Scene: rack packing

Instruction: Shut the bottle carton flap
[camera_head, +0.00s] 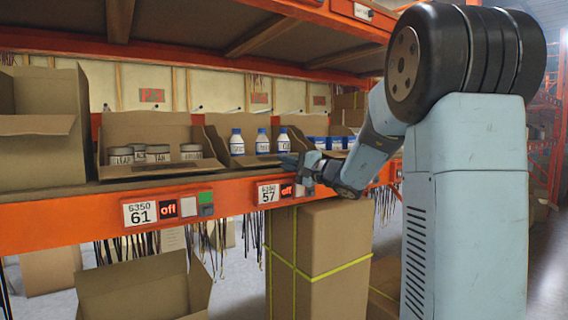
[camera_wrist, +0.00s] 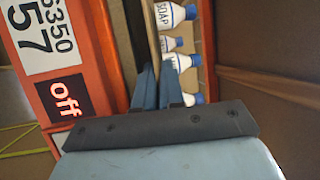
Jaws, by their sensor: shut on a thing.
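The bottle carton (camera_head: 215,124) stands open on the orange rack shelf, with white blue-capped bottles (camera_head: 262,142) inside. The bottles also show in the wrist view (camera_wrist: 172,15), one labelled SOAP. My gripper (camera_head: 288,164) is at the front right of this carton. In the wrist view my gripper's fingers (camera_wrist: 158,85) are shut on the carton's front flap (camera_wrist: 151,28), a thin cardboard panel seen nearly edge-on. The flap stands beside the bottles. The part of the flap between the fingers is hidden.
A carton of labelled jars (camera_head: 155,125) stands left of it, and a carton of blue containers (camera_head: 338,142) to the right. The orange shelf beam (camera_head: 90,222) carries tags 61 and 57. A strapped box (camera_head: 335,250) stands below.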

